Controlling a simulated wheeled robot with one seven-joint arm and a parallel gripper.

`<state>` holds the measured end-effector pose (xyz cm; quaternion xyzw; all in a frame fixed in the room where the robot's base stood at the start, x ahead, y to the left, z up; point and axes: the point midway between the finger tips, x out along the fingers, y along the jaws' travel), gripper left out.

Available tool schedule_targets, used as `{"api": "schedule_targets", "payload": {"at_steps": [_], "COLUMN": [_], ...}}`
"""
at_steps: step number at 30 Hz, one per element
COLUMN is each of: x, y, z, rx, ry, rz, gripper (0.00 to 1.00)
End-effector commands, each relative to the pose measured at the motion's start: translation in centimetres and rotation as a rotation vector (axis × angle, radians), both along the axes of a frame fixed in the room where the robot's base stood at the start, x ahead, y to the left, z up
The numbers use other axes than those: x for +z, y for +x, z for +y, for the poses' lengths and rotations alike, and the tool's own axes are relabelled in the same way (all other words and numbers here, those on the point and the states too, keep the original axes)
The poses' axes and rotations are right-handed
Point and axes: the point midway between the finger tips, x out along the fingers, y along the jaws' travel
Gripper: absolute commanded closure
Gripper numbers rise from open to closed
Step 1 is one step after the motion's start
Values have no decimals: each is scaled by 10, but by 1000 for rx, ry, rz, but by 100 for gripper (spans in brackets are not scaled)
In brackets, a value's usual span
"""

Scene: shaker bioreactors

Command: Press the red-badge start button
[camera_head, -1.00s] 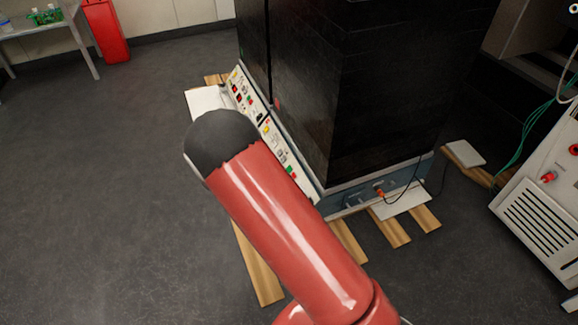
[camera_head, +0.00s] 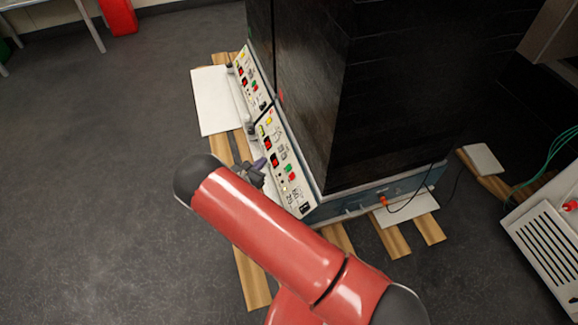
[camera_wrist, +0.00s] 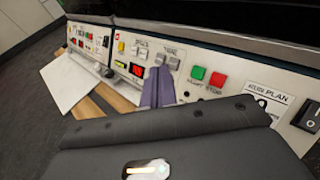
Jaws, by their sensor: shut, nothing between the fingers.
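The near control panel (camera_head: 284,160) runs along the lower front of the black cabinet. A green button (camera_wrist: 198,72) marked START sits on this panel, just left of a red button (camera_wrist: 218,79); the green button also shows in the head view (camera_head: 290,169). My gripper (camera_wrist: 158,72) has its purple fingers together and empty. Contact cannot be told. The gripper also shows in the head view (camera_head: 259,163).
A second control panel (camera_head: 250,77) with similar buttons continues farther along the cabinet. The black cabinet (camera_head: 390,90) rises above the panels. Wooden slats (camera_head: 252,275) and a white board (camera_head: 211,100) lie on the floor. Open floor (camera_head: 100,180) is at left.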

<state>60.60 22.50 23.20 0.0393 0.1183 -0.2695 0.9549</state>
Motion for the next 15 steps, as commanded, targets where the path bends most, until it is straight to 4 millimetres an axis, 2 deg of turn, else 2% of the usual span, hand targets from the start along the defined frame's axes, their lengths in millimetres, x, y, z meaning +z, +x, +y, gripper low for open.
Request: {"api": "schedule_targets", "payload": {"at_steps": [5,15], "x": [-6,-38], "y": [2,11], "z": [-7,-40], "rx": [-3,-5], "ry": [0,-1], "rz": [0,1], "gripper": [100,100]}}
